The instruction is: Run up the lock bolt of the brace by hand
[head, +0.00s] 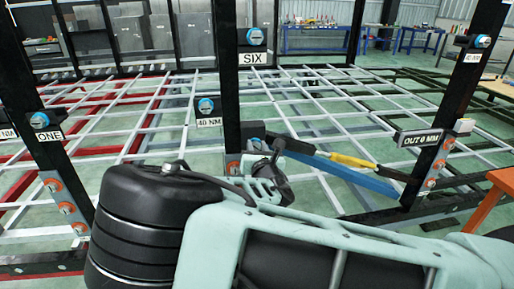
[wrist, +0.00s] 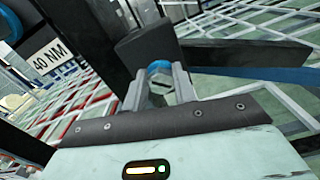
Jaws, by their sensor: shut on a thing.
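The brace runs from the middle black post toward the right post, with a blue bar (head: 372,184) and a yellow section (head: 352,160). Its blue bar also shows at the right of the wrist view (wrist: 297,76). My gripper (wrist: 160,90) is at the brace's left end by the middle post; its two grey fingers stand on either side of the lock bolt (wrist: 160,84), shut on it. The bolt has a metal head with a blue ring behind it. In the head view my gripper (head: 268,172) and wrist hide the bolt.
The middle post (head: 231,90) carries a "SIX" sign (head: 252,59) and a "40 NM" label (head: 209,123). A left post (head: 52,150) reads "ONE". An "OUT 0 MM" display (head: 419,138) sits at the right post (head: 462,90). An orange edge (head: 495,205) is at far right.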

